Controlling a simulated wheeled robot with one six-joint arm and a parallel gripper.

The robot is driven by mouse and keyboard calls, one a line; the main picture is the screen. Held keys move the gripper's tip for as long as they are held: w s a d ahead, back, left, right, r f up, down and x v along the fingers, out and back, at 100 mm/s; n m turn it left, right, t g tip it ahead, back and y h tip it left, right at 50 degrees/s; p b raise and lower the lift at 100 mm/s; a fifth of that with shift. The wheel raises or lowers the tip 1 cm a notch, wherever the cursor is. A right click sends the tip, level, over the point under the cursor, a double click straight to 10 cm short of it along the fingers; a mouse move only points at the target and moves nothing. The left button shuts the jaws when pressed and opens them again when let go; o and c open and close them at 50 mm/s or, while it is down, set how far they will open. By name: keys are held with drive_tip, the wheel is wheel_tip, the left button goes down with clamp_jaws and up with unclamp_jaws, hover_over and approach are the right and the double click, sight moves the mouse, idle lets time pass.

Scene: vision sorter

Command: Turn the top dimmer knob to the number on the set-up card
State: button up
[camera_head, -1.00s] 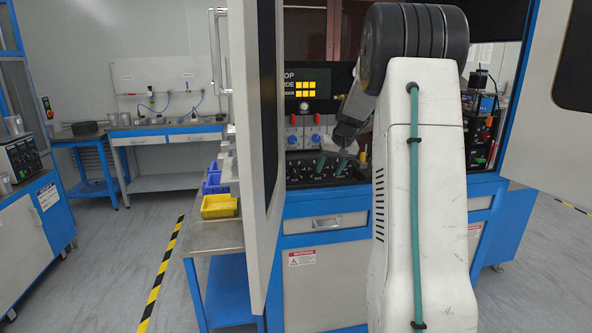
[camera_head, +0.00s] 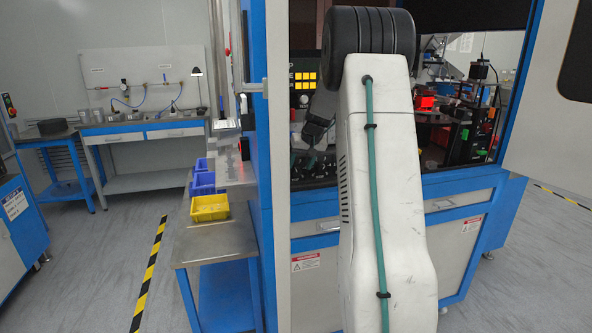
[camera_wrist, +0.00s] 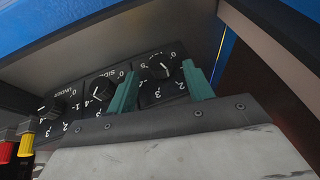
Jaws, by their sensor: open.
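In the wrist view, the panel holds a row of black dimmer knobs with white number scales. My gripper (camera_wrist: 162,90) is open, with its two teal fingers on either side of the rightmost knob (camera_wrist: 160,70). Whether the fingers touch it is unclear. In the head view, a dark board (camera_head: 303,80) with yellow squares is mostly hidden by my arm.
A red and a yellow connector (camera_wrist: 27,143) stand left of the knobs in the wrist view. A panel wall rises close behind and right of the knobs. In the head view, an open cabinet door (camera_head: 277,150) stands left of my arm, near a yellow bin (camera_head: 209,208).

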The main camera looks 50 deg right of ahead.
sight(299, 172)
drive_tip(key=shift+x, duration=1.65)
drive_tip(key=c, duration=1)
drive_tip(key=shift+s, duration=0.1)
drive_tip(key=t+y, duration=0.2)
drive_tip(key=y, duration=0.1)
drive_tip(key=m+t+y, duration=0.1)
drive_tip(key=shift+s+d+f, duration=0.2)
drive_tip(key=shift+d+f, duration=0.05)
drive_tip(key=shift+d, duration=0.15)
drive_tip(key=shift+s+d+f+m+t+y, duration=0.15)
drive_tip(key=shift+m+t+y, duration=0.2)
drive_tip(key=shift+t+y, duration=0.55)
drive_tip(key=shift+w+f+m+t+y, duration=0.1)
drive_tip(key=shift+m+t+y, duration=0.4)
drive_tip(key=shift+y, duration=0.6)
drive_tip(key=o, duration=1)
